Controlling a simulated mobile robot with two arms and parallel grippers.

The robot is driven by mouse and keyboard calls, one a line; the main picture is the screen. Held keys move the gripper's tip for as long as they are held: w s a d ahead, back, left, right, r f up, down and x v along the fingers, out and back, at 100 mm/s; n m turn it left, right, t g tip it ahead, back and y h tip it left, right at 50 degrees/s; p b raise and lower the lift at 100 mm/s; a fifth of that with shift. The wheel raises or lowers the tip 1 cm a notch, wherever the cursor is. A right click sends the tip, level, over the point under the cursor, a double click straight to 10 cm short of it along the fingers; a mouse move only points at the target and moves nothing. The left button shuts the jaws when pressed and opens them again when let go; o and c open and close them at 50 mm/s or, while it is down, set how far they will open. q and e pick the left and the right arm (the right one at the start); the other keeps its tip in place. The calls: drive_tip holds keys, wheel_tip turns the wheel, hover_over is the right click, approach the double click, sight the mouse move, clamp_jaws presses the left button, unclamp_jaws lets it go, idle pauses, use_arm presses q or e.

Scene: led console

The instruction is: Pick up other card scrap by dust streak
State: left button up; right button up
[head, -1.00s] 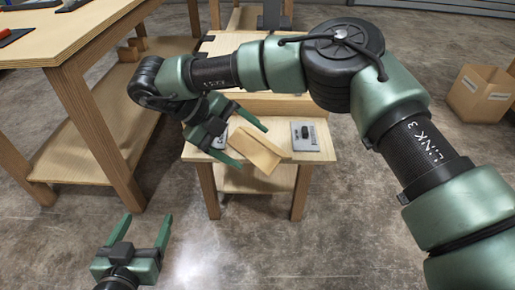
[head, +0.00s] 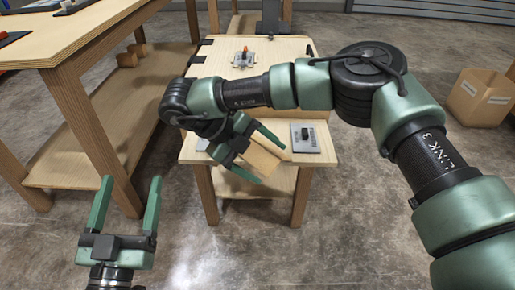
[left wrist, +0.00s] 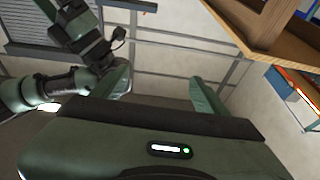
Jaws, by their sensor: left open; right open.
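A tan, flat, card-like piece (head: 263,159) shows between the fingers of my right gripper (head: 272,164), at the front edge of the small wooden table. The gripper is open around it in the picture; I cannot tell whether it touches. The wrist hides part of the piece. I cannot tell whether it is the card scrap, and no dust streak is clear. My left gripper (head: 130,180) is open and empty, above the concrete floor at lower left. In the left wrist view its two fingers (left wrist: 160,80) stand apart with nothing between them.
The small table (head: 295,62) holds a grey switch plate (head: 313,140) at front right and a plate with a red-tipped lever (head: 243,59) behind. A larger workbench (head: 70,45) stands left. An open cardboard box (head: 478,98) sits on the floor at right.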

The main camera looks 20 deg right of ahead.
drive_tip(key=c, duration=1.5)
drive_tip(key=shift+c, duration=0.2)
drive_tip(key=shift+r, duration=0.1)
